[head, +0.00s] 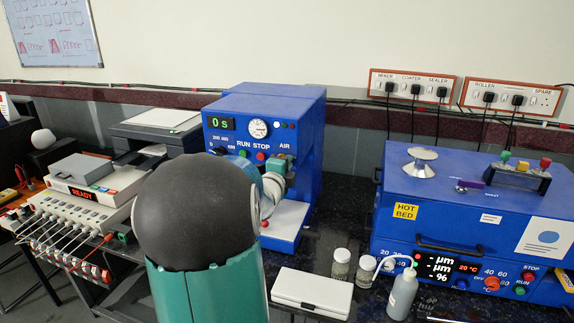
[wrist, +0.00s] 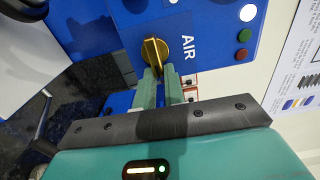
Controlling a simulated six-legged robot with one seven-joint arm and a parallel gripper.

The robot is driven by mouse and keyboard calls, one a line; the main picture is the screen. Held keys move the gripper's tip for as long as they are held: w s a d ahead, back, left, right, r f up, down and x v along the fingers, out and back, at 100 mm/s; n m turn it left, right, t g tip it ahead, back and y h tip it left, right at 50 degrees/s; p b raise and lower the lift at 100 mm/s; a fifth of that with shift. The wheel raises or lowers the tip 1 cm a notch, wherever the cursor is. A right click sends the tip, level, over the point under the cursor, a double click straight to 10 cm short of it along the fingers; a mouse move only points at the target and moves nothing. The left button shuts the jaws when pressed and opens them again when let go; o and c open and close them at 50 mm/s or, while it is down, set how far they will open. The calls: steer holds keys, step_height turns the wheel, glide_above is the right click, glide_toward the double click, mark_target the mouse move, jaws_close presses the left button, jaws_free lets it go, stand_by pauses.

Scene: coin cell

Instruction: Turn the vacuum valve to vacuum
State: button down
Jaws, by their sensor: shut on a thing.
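The vacuum valve is a gold knob (wrist: 154,51) with a raised bar on the blue machine's front panel, beside the label AIR. My gripper's green fingertips (wrist: 160,74) are shut on the knob's near part in the wrist view. In the head view my gripper (head: 277,170) is up against the panel of the blue machine (head: 300,110), just below the AIR label.
The panel also carries a 0 S display (head: 221,124), a round gauge (head: 258,129) and RUN and STOP buttons. A blue hot bed box (head: 400,215) stands at the right. A white case (head: 312,292), jars and a wash bottle (head: 402,295) occupy the bench in front.

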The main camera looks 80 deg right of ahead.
steer(key=shift+w+f+t, duration=0.2)
steer(key=shift+w+t, duration=0.1)
steer(key=shift+w, duration=0.35)
steer(key=c, duration=1.5)
jaws_free()
steer(key=shift+w+d, duration=0.1)
steer(key=a, duration=1.4)
steer(key=shift+w+r, duration=0.1)
steer(key=shift+w, duration=0.25)
